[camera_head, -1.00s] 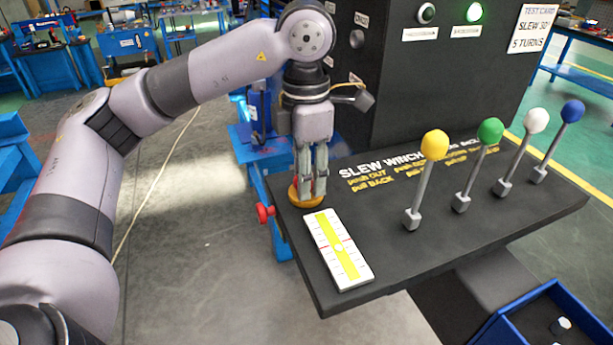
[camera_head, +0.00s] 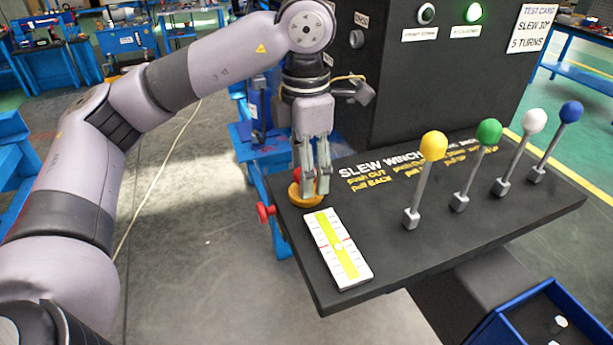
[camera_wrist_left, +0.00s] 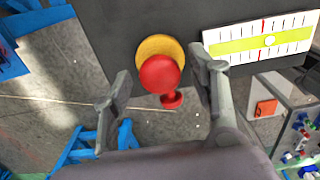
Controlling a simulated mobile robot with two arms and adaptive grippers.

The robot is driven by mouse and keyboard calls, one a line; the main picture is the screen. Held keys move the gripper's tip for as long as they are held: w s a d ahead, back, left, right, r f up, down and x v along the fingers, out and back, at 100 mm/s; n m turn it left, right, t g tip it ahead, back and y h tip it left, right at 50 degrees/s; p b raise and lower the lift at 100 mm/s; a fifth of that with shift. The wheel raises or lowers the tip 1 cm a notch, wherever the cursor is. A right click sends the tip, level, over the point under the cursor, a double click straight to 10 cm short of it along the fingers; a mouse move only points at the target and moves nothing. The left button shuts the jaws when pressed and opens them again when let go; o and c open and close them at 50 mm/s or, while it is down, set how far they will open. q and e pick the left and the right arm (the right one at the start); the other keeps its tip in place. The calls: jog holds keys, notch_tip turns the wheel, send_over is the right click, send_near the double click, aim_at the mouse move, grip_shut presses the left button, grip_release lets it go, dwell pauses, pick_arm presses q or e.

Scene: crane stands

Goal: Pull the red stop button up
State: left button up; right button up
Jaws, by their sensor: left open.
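The red stop button (camera_wrist_left: 160,74) stands on a round yellow base (camera_wrist_left: 158,46) in the left wrist view, between the two open fingers. In the head view the yellow base (camera_head: 301,198) sits at the left corner of the black console, and only a bit of the red button (camera_head: 297,174) shows behind the fingers. My left gripper (camera_head: 316,194) points down over the button and is open; it also shows in the left wrist view (camera_wrist_left: 164,88). The fingers look apart from the button on both sides. My right gripper is not in view.
A red knob (camera_head: 265,212) sticks out of the console's left edge. A white and yellow level gauge (camera_head: 338,248) lies beside the button. Levers with yellow (camera_head: 433,146), green, white and blue balls stand to the right. A blue bin (camera_head: 490,325) is at the lower right.

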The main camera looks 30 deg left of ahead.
pick_arm(q)
notch_tip(320, 180, up, 7)
jog(key=p, duration=0.5)
jog(key=shift+r, duration=0.1)
dwell(0.5)
